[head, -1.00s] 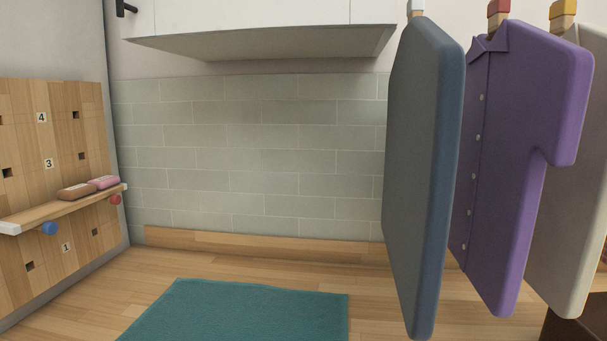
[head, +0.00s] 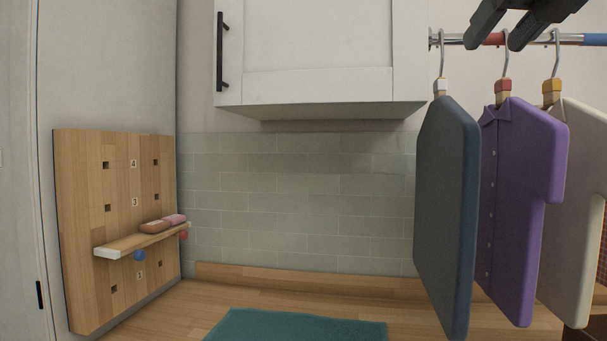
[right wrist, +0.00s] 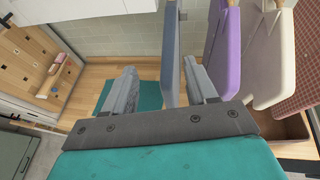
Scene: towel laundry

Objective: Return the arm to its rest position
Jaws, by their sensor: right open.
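My right gripper (head: 498,38) is at the top right of the head view, close to the hanging rail (head: 590,39). In the right wrist view, its two fingers (right wrist: 160,70) are spread apart with nothing between them. A dark blue-grey garment (head: 447,215), a purple shirt (head: 515,200) and an off-white garment (head: 575,215) hang side by side from the rail on hooks. I cannot tell whether the fingers touch the rail or a hook. My left gripper is out of view.
A teal towel (head: 295,326) lies flat on the wooden counter (head: 170,318). A wooden pegboard (head: 80,230) at the left carries a shelf with a brown bar (head: 155,227) and a pink bar (head: 174,219). A white cabinet (head: 310,45) hangs above the counter.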

